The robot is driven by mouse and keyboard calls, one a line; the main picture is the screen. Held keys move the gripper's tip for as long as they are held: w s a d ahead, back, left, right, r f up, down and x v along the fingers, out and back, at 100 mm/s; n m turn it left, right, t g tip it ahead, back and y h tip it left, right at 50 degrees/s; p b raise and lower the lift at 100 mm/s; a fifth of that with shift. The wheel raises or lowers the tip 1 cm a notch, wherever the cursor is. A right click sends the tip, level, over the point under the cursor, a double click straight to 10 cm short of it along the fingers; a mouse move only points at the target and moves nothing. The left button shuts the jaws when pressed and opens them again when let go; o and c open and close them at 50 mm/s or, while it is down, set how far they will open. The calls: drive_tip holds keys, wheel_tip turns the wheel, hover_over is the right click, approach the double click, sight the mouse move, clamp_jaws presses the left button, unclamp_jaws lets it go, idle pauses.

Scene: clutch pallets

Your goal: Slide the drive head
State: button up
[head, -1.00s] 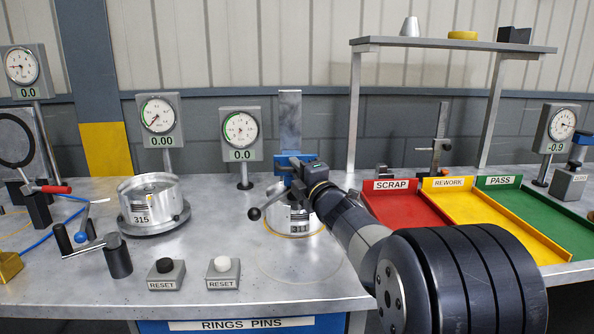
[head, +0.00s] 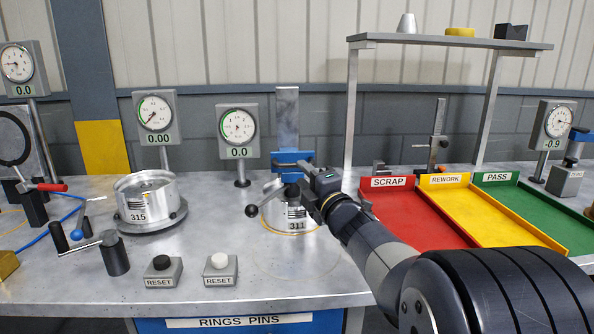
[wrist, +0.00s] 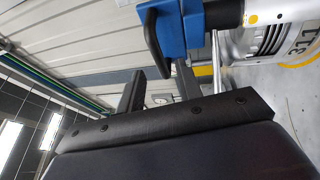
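The blue drive head (head: 291,158) sits on an upright metal column (head: 288,118), above a round metal part marked 311 (head: 297,224). My gripper (head: 300,180) is just right of and in front of the drive head, above the part. In the wrist view, the blue head (wrist: 186,28) with a black lever (wrist: 151,42) is at the top, and the part shows at upper right. My two dark fingers (wrist: 157,86) are apart; the right one reaches up to the blue head, and I cannot tell whether it touches. Nothing is clearly held between them.
A metal part marked 315 (head: 148,205) sits on a round stand at left. Red scrap (head: 405,226), yellow rework and green pass trays lie at right, under a shelf (head: 450,41). Dial gauges stand along the back.

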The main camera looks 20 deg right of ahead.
sight(294, 164)
drive_tip(key=v, duration=0.5)
drive_tip(key=shift+s+f, duration=0.1)
drive_tip(key=x, duration=1.1)
drive_tip(key=shift+p, duration=0.3)
drive_tip(key=shift+r+p, duration=0.3)
drive_tip(key=shift+r, duration=0.05)
drive_tip(key=shift+s+r, duration=0.1)
drive_tip(key=shift+r, duration=0.05)
